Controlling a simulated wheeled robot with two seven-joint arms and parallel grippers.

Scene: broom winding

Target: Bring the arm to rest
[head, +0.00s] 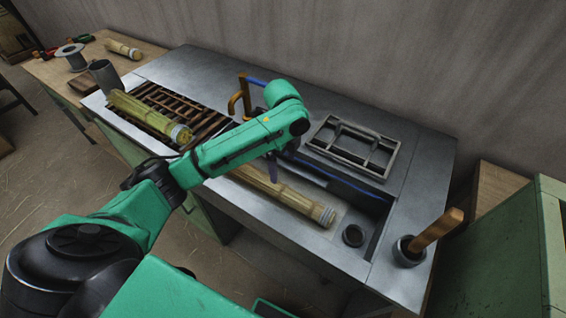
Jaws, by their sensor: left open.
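My left arm comes in from the lower left and reaches over the grey workbench (345,235). Its wrist bends down near the middle of the bench. My left gripper (272,170) is small and dark below the wrist, partly hidden by the arm; it is open, and I see nothing held in it. It is just above or beside a straw bundle (290,200) lying in the bench's front recess; I cannot tell whether they touch. My right gripper is not in view.
Another straw bundle (148,115) lies across a slatted rack (185,98) at left. A bent brass-coloured post (240,98) stands behind my arm. A metal frame (352,148) lies at back right. A cup with a wooden handle (409,250) stands at right. A green cabinet (515,250) is far right.

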